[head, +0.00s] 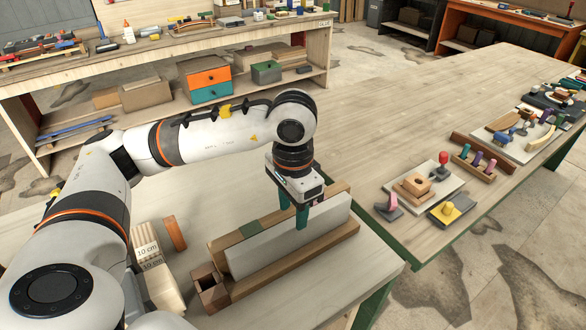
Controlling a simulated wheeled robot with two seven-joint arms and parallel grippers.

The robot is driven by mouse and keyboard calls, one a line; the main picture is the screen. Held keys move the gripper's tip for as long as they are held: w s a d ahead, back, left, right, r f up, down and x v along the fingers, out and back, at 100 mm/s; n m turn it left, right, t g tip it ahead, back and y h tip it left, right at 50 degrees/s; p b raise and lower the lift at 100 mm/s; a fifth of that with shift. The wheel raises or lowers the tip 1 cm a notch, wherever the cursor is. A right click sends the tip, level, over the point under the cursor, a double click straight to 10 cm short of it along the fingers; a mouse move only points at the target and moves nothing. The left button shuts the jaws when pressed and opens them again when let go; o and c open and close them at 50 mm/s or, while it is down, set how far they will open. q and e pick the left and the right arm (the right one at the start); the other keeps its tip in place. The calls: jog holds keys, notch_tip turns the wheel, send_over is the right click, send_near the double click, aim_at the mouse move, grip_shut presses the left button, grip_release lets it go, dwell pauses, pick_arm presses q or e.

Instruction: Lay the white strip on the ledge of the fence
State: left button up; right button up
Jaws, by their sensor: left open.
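The fence (335,240) is a brown wooden piece on the near table, with a low ledge at its front and a taller rail behind. The white strip (275,246) stands on its long edge along the ledge, in front of the back rail. It looks pale grey-white and seems to rest on the ledge, but its lower contact is hard to see. My left gripper (293,208) is over the strip's right half with its green fingers pointing down. The fingers are open and apart, one in front of the strip and one behind. My right gripper is not in view.
A hollow wooden block (208,284) stands at the fence's left end. Pale wooden pieces marked 10 cm (155,270) and a brown block (174,233) lie further left. A side table (400,120) at right holds trays of small parts. A workbench (150,50) stands behind.

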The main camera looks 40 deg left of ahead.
pick_arm(q)
notch_tip(320, 180, up, 12)
jog(key=shift+r+b, duration=0.25)
jog(key=shift+b, duration=0.15)
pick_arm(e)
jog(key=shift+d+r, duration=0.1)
pick_arm(q)
jog(key=shift+f, duration=0.1)
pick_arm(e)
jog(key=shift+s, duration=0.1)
